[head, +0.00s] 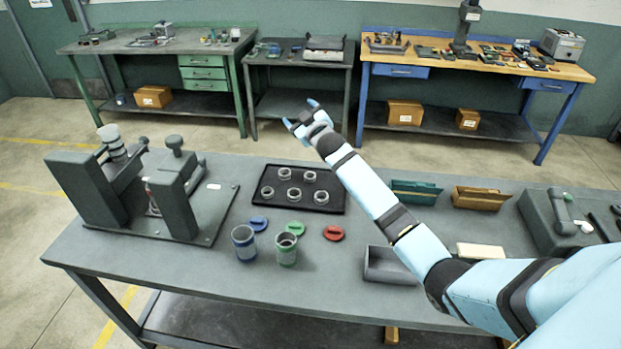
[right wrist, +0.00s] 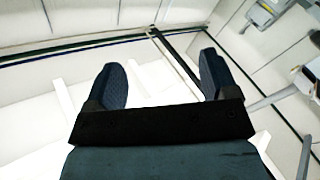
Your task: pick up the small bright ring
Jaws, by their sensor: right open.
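Several small metallic rings lie on a black tray (head: 336,178) in the middle of the table. One ring (head: 284,173) is at the tray's back left, another ring (head: 294,194) at its front middle, and a third ring (head: 321,197) at its front right. I cannot tell which is the small bright one. My right gripper (head: 301,112) is raised beyond the tray's back edge, pointing away to the upper left, open and empty. In the right wrist view its two fingers (right wrist: 163,82) stand apart with nothing between them. My left gripper is not in view.
A grey fixture (head: 185,205) stands at the table's left. Two cups, one blue-banded (head: 244,243) and one green-banded (head: 286,249), stand before the tray near coloured lids. A grey open box (head: 385,266) lies right of them, near my right arm.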

